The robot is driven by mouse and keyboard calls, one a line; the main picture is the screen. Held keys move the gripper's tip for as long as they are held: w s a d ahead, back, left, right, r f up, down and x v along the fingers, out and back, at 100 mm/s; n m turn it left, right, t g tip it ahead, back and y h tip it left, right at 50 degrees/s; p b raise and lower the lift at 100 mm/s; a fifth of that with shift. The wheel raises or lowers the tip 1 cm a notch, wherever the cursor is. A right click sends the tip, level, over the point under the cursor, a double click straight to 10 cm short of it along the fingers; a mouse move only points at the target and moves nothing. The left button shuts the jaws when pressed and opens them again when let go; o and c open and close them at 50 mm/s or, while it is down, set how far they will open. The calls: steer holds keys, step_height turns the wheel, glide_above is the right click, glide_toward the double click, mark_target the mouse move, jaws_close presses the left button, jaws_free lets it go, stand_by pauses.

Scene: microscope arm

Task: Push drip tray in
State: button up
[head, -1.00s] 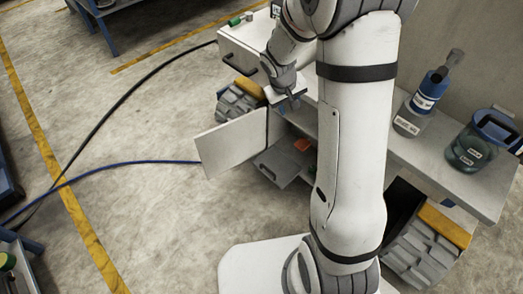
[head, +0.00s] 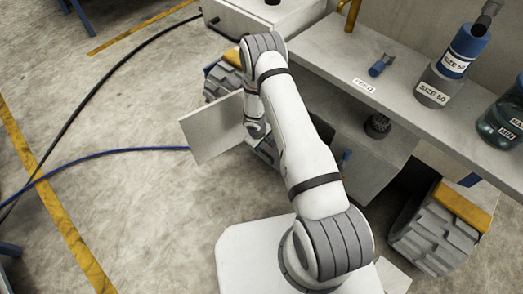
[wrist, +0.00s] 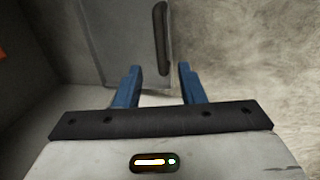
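An open white door panel (head: 212,128) stands left of my wrist. A bench (head: 330,62) on the right holds bottles (head: 440,85). An orange patch (wrist: 2,54) shows at the wrist view's left edge.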

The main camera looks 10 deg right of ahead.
mark_target(264, 151)
steer(key=f, duration=0.2)
steer(key=f+b, duration=0.1)
steer(key=f, duration=0.1)
steer(key=d+f, duration=0.1)
steer(key=f, duration=0.2)
steer(key=shift+w, duration=0.35)
steer(key=shift+c, duration=0.3)
jaws_close()
steer(key=shift+d, duration=0.1)
